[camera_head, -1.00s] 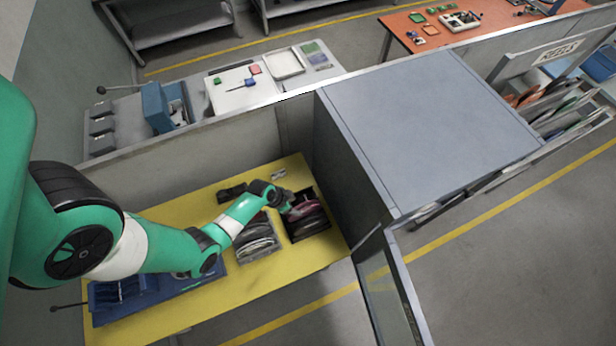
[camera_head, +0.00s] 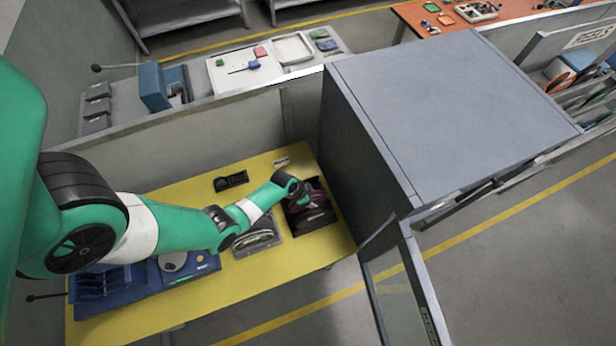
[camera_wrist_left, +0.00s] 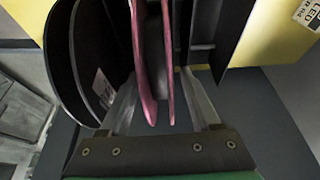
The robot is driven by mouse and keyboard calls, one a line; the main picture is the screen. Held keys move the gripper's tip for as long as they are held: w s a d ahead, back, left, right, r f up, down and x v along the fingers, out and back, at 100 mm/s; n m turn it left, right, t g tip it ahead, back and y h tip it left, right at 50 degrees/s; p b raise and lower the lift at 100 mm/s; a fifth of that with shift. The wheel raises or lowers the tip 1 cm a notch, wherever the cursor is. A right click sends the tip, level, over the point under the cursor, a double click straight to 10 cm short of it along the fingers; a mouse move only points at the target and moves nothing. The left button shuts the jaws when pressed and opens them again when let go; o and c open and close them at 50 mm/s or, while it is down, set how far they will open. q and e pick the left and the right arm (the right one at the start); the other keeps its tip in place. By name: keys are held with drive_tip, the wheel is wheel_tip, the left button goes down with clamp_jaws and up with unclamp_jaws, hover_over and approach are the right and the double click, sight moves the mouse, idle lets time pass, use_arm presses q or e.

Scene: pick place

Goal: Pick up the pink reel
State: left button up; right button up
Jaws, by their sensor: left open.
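The pink reel (camera_wrist_left: 148,60) stands on edge in the left wrist view, its two thin pink flanges running up the middle. In the head view a little of the pink reel (camera_head: 318,186) shows beside my gripper, in a black holder (camera_head: 317,221) on the yellow table. My left gripper (camera_wrist_left: 160,82) is open, with one finger on each side of the reel's near edge. I cannot tell whether either finger touches it. My left gripper (camera_head: 302,196) hides part of the reel in the head view. The right gripper is not in view.
A black reel (camera_wrist_left: 88,60) stands close left of the pink one. A tall grey cabinet (camera_head: 440,100) stands right of the holder. The table's front strip is clear.

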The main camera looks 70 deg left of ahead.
use_arm(q)
clamp_jaws()
idle(0.3)
wheel_tip(320, 180, up, 10)
drive_tip(key=p, duration=0.8)
drive_tip(key=shift+r+p, duration=0.1)
drive_tip(key=shift+p, duration=0.3)
